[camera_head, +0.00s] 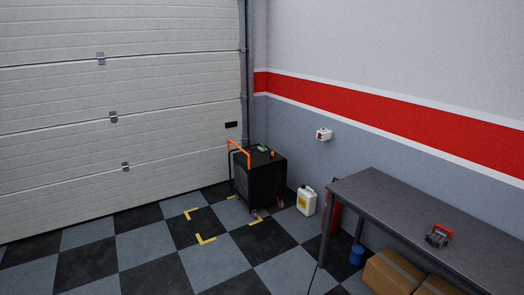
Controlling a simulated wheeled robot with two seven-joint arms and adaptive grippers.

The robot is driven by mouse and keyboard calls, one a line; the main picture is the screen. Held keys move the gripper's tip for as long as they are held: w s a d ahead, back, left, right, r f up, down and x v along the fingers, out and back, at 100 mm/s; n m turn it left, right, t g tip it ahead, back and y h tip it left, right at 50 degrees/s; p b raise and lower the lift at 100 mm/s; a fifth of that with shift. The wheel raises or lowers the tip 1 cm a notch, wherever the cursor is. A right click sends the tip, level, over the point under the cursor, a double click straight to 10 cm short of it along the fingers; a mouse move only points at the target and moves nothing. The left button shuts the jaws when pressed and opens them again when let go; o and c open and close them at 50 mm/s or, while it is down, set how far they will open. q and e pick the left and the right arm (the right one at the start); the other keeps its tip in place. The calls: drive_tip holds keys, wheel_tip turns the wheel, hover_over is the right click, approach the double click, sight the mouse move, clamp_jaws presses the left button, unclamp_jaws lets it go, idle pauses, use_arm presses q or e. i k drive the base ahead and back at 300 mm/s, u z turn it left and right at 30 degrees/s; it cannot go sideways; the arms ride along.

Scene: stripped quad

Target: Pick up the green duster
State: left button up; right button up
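A small green thing (263,148), which looks like the green duster, lies on top of a black wheeled box (262,183) in the corner by the garage door. It is small in the picture and its exact shape is hard to make out. An orange handle (239,146) rises at the left of the box, and a small orange part stands to the right of the green thing. Neither of my grippers shows in this view.
A dark workbench (405,215) along the right wall bears a red and grey object (438,236). A pale jug (307,200), a blue container (357,254) and cardboard boxes (390,272) stand on the floor. The chequered floor (145,246) with yellow corner marks is clear.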

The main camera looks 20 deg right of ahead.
sight(262, 148)
drive_tip(key=u, duration=0.05)
drive_tip(key=i, duration=4.85)
drive_tip(key=z, duration=0.55)
drive_tip(key=i, duration=2.2)
drive_tip(key=z, duration=0.3)
